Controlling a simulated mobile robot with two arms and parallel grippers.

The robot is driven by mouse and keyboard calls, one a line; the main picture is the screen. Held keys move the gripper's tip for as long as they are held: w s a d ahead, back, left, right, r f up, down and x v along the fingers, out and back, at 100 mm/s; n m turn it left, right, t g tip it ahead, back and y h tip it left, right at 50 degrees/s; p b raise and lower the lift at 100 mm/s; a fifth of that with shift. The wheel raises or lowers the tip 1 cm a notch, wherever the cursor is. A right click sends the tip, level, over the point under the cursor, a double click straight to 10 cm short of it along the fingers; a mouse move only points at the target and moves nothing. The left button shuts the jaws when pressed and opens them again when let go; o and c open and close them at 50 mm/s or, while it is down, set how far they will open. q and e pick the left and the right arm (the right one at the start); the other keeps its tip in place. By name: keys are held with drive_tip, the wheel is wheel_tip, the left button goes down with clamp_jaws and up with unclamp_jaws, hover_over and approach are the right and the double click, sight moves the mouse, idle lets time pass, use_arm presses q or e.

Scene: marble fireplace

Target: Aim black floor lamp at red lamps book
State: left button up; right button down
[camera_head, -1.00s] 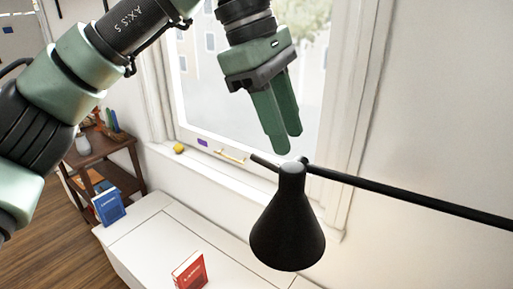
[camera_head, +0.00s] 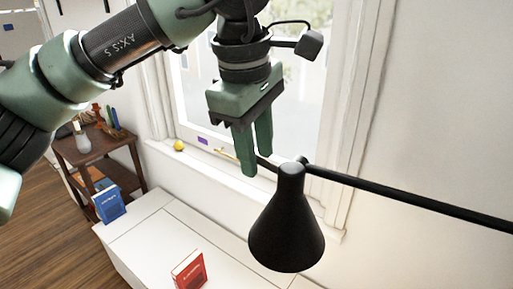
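The black floor lamp's cone shade (camera_head: 287,235) hangs at centre right, its wide end facing down. A thin black arm (camera_head: 410,198) runs from its top to the right edge, and a short stub (camera_head: 266,163) sticks out to the upper left. My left gripper (camera_head: 255,160) points down at this stub, its two green fingers a little apart. One fingertip overlaps the stub in the picture; contact cannot be told. The red book (camera_head: 189,271) stands upright on the white surface, left of and below the shade. My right gripper is not in view.
A blue book (camera_head: 109,205) stands at the left end of the white surface (camera_head: 160,235). A brown wooden shelf (camera_head: 95,150) stands behind it. The window sill (camera_head: 215,170) holds a yellow object (camera_head: 179,146) and other small items.

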use_arm(q)
clamp_jaws()
idle(1.4)
